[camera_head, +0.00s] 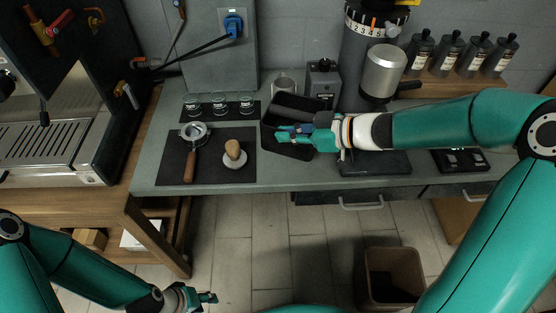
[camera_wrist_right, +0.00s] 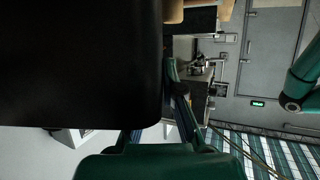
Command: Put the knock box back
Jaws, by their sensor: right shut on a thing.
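The knock box (camera_head: 300,103) is a dark open-topped box over the grey counter, between the tamping mat and the grinder. My right gripper (camera_head: 288,133) reaches in from the right and is shut on it. In the right wrist view the knock box (camera_wrist_right: 80,60) is a large black shape filling the upper left, close to the fingers. The gripper and forearm hide part of the box; I cannot tell whether its base touches the counter. My left gripper (camera_head: 203,298) hangs empty low at the front, away from the counter; its finger opening is unclear.
A portafilter (camera_head: 193,143) and wooden-handled tamper (camera_head: 235,152) lie on a dark mat (camera_head: 215,172) left of the box. Several glasses (camera_head: 219,103) stand behind. A bin (camera_head: 393,270) stands on the floor.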

